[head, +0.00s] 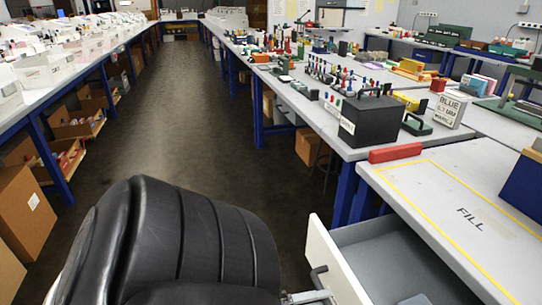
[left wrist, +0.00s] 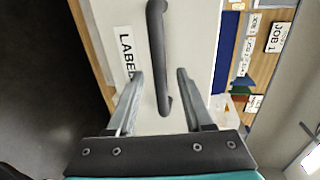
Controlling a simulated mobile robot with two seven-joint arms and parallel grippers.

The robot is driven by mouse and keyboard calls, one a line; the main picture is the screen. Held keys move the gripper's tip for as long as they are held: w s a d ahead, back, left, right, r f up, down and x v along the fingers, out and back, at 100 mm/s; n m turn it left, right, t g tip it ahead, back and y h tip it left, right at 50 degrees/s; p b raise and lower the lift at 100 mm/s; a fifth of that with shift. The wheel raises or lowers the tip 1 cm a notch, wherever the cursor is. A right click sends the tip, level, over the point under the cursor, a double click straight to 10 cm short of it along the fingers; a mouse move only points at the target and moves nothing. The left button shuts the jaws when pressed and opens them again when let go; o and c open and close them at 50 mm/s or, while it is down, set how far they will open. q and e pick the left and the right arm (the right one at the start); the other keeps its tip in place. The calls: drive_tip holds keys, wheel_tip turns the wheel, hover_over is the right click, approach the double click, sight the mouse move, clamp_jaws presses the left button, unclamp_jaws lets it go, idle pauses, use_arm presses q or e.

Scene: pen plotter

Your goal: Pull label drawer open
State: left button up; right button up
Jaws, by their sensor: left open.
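The label drawer's white front (left wrist: 195,45) fills the middle of the left wrist view, with part of a "LABEL" sign (left wrist: 127,50) on it. Its dark bar handle (left wrist: 158,30) runs up the picture. My left gripper (left wrist: 160,74) is open, with one finger on each side of the handle's lower part and a gap on both sides. In the head view a drawer (head: 337,270) with a dark handle (head: 319,279) stands pulled out at the bottom right; its sign is not visible. A metal part beside that handle is cut off by the frame edge. My right gripper is not in view.
A black ribbed chair back (head: 185,240) stands close in front, left of the drawer. The table (head: 450,200) above the drawer has yellow tape and a red block (head: 395,152). A black box (head: 371,120) stands farther back. The aisle floor (head: 150,120) is clear.

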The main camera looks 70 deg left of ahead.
use_arm(q)
drive_tip(key=p+v, duration=0.2)
drive_tip(key=v, duration=1)
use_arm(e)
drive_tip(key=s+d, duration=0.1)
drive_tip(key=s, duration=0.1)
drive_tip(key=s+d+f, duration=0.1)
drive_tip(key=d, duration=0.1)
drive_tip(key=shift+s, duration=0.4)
use_arm(q)
drive_tip(key=shift+s+a, duration=0.1)
drive_tip(key=w+d+f+n+g+y, duration=0.1)
drive_tip(key=d+f+n+g, duration=0.15)
drive_tip(key=f+n, duration=0.45)
drive_tip(key=d+f+n+g+y, duration=0.1)
drive_tip(key=d+f+n+g, duration=0.15)
drive_tip(key=f, duration=0.75)
drive_tip(key=s+d+f+n+g, duration=0.2)
drive_tip(key=d+f+n+g, duration=0.1)
drive_tip(key=f+g, duration=0.1)
drive_tip(key=s+d+f+n+g, duration=0.3)
drive_tip(key=f+n+g, duration=0.1)
drive_tip(key=f, duration=0.3)
drive_tip(key=shift+d+f+p, duration=0.3)
drive_tip(key=shift+p, duration=0.15)
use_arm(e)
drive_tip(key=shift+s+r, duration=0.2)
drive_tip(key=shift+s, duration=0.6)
